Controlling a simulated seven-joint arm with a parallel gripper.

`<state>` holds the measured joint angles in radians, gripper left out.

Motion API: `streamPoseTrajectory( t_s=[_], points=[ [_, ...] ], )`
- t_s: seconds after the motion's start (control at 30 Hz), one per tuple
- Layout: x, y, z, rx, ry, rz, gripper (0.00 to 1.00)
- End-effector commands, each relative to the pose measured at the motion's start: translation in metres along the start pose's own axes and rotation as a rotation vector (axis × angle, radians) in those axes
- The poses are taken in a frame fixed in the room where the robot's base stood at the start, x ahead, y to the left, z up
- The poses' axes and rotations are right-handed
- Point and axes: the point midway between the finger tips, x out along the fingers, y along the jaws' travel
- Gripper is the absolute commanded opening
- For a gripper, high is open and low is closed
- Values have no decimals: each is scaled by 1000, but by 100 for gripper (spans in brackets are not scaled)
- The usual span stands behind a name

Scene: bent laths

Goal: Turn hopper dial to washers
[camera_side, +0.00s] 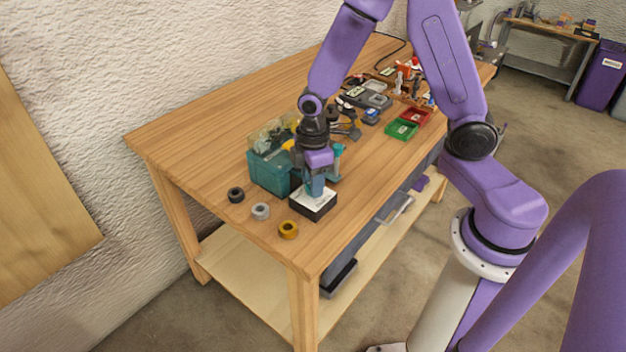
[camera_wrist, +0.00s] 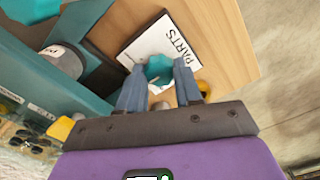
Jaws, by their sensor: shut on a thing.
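The teal hopper (camera_side: 268,172) stands on the bench with a clear bin of yellowish and grey parts on top. Its teal body and small white labels fill the left of the wrist view (camera_wrist: 98,25). A grey round part (camera_wrist: 68,62) shows beside the teal body there; I cannot tell whether it is the dial. My gripper (camera_side: 314,188) points down just right of the hopper. In the wrist view its fingers (camera_wrist: 160,85) are shut on a faceted teal piece (camera_wrist: 159,67). Whether that piece is the dial, and any dial setting, I cannot make out.
A black box with a white top (camera_side: 313,202), marked PARTS, sits below my gripper. A black ring (camera_side: 236,194), a grey ring (camera_side: 261,211) and a yellow ring (camera_side: 288,229) lie near the bench edge. Green (camera_side: 401,129) and red (camera_side: 416,115) trays stand farther back.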

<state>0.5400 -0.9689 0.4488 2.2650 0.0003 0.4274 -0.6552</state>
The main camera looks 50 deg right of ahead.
Motion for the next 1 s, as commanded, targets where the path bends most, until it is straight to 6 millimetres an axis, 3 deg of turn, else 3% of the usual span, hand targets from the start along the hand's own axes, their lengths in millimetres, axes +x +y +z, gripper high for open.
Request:
streamPoseTrajectory(
  t_s=[0.33,1.0],
  points=[
    [0,-1,0,141,-2,-1,4],
    [0,0,0,698,0,0,4]
  ],
)
